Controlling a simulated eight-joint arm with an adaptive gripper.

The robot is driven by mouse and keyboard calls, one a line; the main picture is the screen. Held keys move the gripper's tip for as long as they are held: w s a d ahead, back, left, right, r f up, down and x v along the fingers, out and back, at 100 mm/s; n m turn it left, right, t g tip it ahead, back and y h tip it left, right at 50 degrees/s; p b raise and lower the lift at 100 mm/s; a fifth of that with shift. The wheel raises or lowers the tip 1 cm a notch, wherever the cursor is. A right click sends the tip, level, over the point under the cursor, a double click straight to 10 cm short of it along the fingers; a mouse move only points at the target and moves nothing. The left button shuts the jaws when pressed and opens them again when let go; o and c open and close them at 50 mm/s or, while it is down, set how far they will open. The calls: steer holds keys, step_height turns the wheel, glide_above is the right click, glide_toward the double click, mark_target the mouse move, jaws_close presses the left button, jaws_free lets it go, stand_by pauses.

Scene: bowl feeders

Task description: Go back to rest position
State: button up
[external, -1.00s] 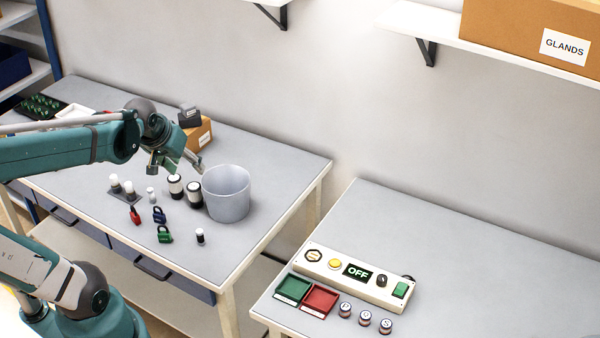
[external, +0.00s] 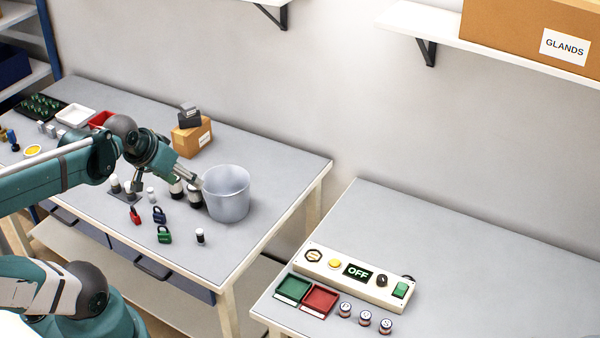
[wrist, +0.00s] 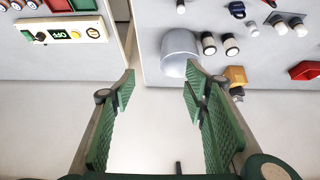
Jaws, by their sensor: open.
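My gripper (external: 194,177) hangs over the left table, just left of the grey bucket (external: 227,196) and in front of the black-and-white jars, partly hiding them. In the wrist view my gripper (wrist: 157,82) has its two green-padded fingers spread wide apart with nothing between them. The bucket also shows in the wrist view (wrist: 179,52), beyond the right finger. Whether the fingertips clear the bucket rim is hard to tell in the external view.
Red, blue and green padlocks (external: 164,234) lie on the left table. A cardboard box (external: 192,138) stands behind my gripper. The right table holds a control panel (external: 358,275) reading OFF and green and red trays (external: 320,300). A gap separates the tables.

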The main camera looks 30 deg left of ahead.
steer(key=shift+f, duration=0.15)
step_height(320, 180, down, 4)
steer(key=b, duration=0.3)
steer(key=shift+r+b, duration=0.25)
steer(key=shift+b, duration=0.1)
stand_by(0.9)
